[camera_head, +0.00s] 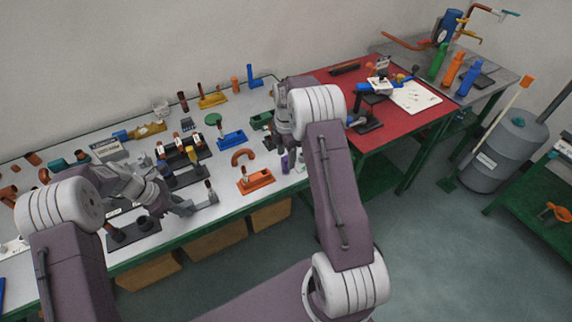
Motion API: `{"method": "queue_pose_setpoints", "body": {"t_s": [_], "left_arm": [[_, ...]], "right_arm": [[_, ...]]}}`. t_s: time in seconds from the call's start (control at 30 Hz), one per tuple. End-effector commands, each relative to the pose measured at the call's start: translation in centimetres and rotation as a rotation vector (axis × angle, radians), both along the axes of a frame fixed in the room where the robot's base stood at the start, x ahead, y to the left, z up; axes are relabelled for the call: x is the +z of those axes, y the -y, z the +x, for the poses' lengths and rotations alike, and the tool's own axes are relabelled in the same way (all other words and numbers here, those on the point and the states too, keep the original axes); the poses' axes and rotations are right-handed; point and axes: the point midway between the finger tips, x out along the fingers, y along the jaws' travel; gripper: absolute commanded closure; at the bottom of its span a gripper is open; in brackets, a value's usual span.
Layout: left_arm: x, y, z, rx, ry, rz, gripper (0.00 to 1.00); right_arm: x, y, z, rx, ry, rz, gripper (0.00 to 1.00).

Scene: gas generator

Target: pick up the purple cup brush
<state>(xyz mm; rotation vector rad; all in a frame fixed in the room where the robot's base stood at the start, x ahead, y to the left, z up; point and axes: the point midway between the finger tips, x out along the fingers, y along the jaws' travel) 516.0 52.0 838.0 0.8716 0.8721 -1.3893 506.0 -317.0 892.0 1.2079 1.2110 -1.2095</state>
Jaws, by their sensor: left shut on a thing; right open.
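A small upright purple item (284,162), which looks like the purple cup brush, stands on the grey workbench (232,190) near its right end. My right gripper (274,137) is open just behind and above it, partly hidden by my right arm. My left gripper (205,199) is low over the front middle of the bench. It is shut on a small dark thing with a reddish top (208,186), too small to identify surely.
An orange holder (257,181), blue holder (231,139) and brown arch (243,156) lie between my grippers. Black racks (185,156) crowd the bench's middle. A red-topped table (395,125) adjoins at right.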

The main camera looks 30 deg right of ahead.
Motion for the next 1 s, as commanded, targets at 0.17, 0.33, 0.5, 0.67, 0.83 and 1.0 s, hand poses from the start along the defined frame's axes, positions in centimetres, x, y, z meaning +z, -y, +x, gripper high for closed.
{"method": "queue_pose_setpoints", "body": {"t_s": [0.17,0.33,0.5,0.67,0.83,1.0], "left_arm": [[0.0,0.0,0.0,0.0,0.0,0.0,1.0],[0.0,0.0,0.0,0.0,0.0,0.0,1.0],[0.0,0.0,0.0,0.0,0.0,0.0,1.0],[0.0,0.0,0.0,0.0,0.0,0.0,1.0],[0.0,0.0,0.0,0.0,0.0,0.0,1.0],[0.0,0.0,0.0,0.0,0.0,0.0,1.0]], "right_arm": [[-0.7,0.0,0.0,-0.001,-0.001,0.001,0.44],[-3.9,0.0,-0.1,-0.001,-0.003,0.001,0.44],[-5.4,0.0,0.0,-0.001,0.001,0.0,0.44],[-5.4,0.0,0.0,-0.001,0.002,0.0,0.44],[-5.4,0.0,0.0,-0.001,0.001,0.0,0.86],[-5.3,0.0,0.0,-0.001,0.002,0.0,0.99]]}}
